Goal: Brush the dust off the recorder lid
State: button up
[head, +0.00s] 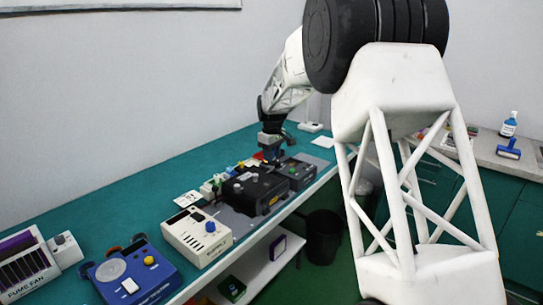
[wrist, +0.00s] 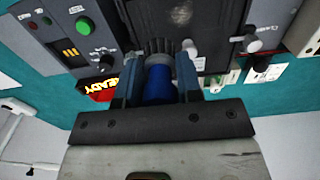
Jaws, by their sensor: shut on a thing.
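My gripper (wrist: 160,72) is shut on a blue-handled brush (wrist: 158,88), with its dark bristles (wrist: 158,47) pointing away from the wrist. In the wrist view the bristles are at the near edge of a black panel, which looks like the recorder lid (wrist: 200,18); I cannot tell whether they touch it. Pale grey marks show on the panel. In the head view my gripper (head: 271,152) is just behind the black recorder (head: 262,182) on the green bench, and the brush is hard to make out there.
A grey box with a green button (wrist: 85,25) stands beside the recorder; a cream box with a blue knob (head: 197,235) and a blue box (head: 135,272) are nearer on the bench (head: 165,180). A red sign (wrist: 97,90) and small connectors sit close to my gripper.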

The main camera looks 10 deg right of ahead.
jog(key=shift+f, duration=2.9)
jog(key=shift+s+a+f, duration=0.2)
jog(key=shift+f, duration=0.25)
jog(key=shift+s+a+f, duration=0.15)
jog(key=shift+f, duration=0.25)
jog(key=shift+s+a+f, duration=0.15)
jog(key=shift+s+a, duration=0.95)
jog(key=shift+w+d, duration=1.45)
jog(key=shift+r, duration=4.05)
jog(key=shift+w, duration=0.1)
